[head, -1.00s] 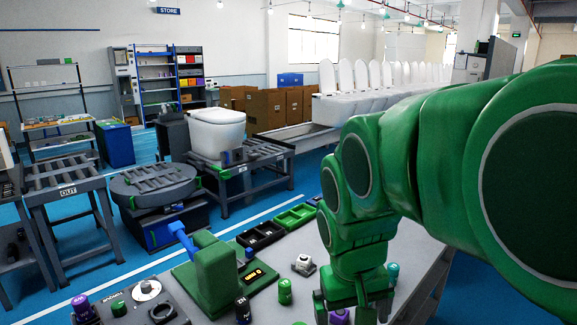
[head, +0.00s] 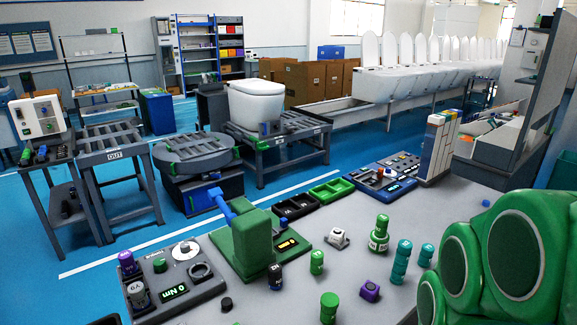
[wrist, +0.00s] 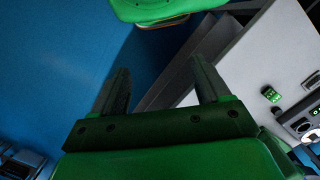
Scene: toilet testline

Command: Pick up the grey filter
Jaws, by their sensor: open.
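My gripper (wrist: 160,78) is open and empty in the wrist view, with its two dark fingers apart over the blue floor beside the workbench. In the head view only my green arm shows at the lower right, and the gripper is out of frame. I cannot tell for certain which item is the grey filter. A dark grey cylinder (head: 275,277) stands on the bench by the green press, and a dark grey piece marked V (head: 138,294) sits at the left panel. A small dark knob-like piece (head: 226,303) lies nearer the front.
The grey workbench (head: 330,268) holds a green press (head: 252,240), several green and teal cylinders, a purple block (head: 370,290), a white-topped piece (head: 338,238) and bins (head: 296,205). In the wrist view the bench (wrist: 248,75) lies right, with a green cylinder (wrist: 270,94).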

